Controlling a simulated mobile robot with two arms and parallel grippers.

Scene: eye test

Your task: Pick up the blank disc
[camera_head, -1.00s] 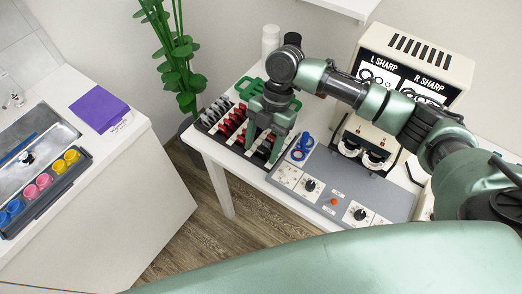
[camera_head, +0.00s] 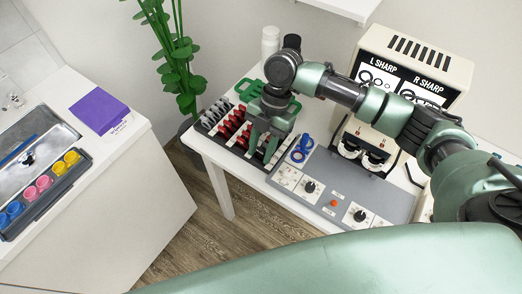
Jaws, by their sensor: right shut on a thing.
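My right gripper (camera_head: 262,146) points down at the right part of a dark rack (camera_head: 209,132) of small discs on the white table. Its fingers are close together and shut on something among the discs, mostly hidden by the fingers. I cannot tell whether that is the blank disc. Red, black and white discs (camera_head: 229,126) stand in rows in the rack, left of the gripper. My left gripper is not in view.
A cream vision tester (camera_head: 413,62) stands behind. A plant (camera_head: 180,60) stands left of the table.

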